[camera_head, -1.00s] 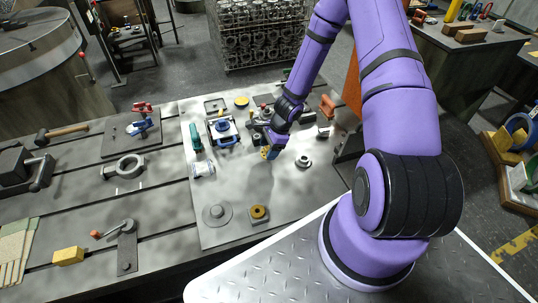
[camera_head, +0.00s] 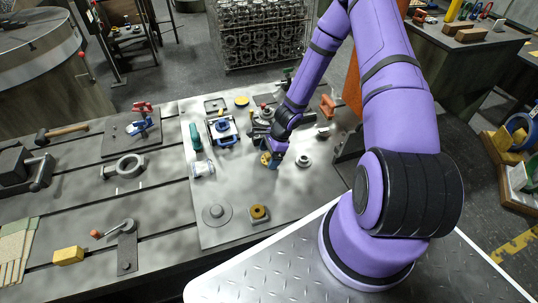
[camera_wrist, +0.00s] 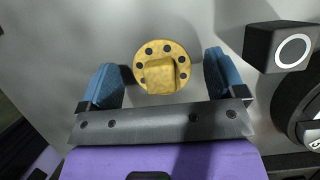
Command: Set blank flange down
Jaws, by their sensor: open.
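The blank flange (camera_wrist: 160,67) is a yellow disc with a ring of dark bolt holes and a square boss in its middle. In the wrist view it lies face up against the grey plate, between the two blue fingers. My gripper (camera_wrist: 162,80) is open, with a gap showing between each finger and the disc. In the head view the flange (camera_head: 265,159) is a small yellow patch at the fingertips of my gripper (camera_head: 271,161), low over the plate, partly hidden by it.
The grey plate (camera_head: 225,183) has clear room left of the gripper. A flanged ring (camera_head: 303,160) stands close on the right. A blue-framed device (camera_head: 223,131) is at the left. A dark block with a white ring (camera_wrist: 279,46) is right of the fingers.

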